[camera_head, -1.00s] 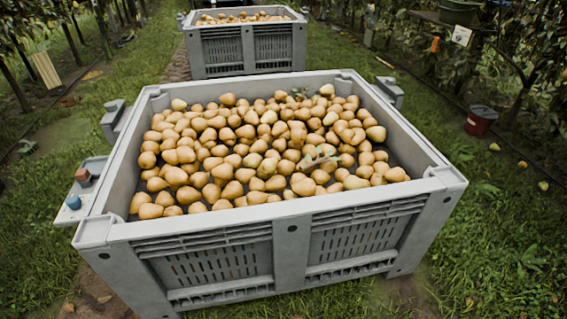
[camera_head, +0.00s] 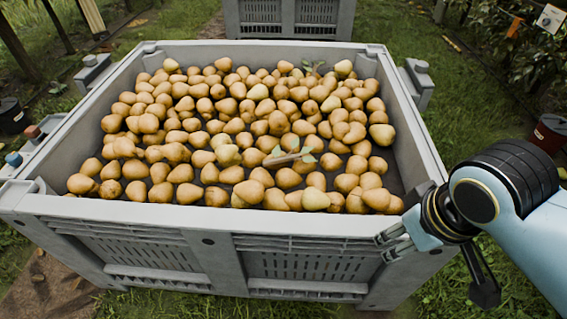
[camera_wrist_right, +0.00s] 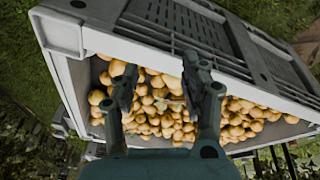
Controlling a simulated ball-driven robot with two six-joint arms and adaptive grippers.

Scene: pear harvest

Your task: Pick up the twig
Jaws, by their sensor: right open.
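The twig (camera_head: 289,157), a short brown stick with pale green leaves, lies on top of the pears (camera_head: 228,155) in the large grey crate (camera_head: 215,220), right of the middle. My right gripper (camera_head: 392,243) is open and empty at the crate's near right corner, outside the near wall and well apart from the twig. In the right wrist view, the open fingers (camera_wrist_right: 160,78) point at the crate, with pears beyond them. My left gripper is not in view.
A leafy sprig (camera_head: 313,68) lies on the pears near the far wall. A second grey crate (camera_head: 290,18) stands behind. A red bucket (camera_head: 549,134) stands on the grass at right. The crate's raised walls surround the pears; the space above them is clear.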

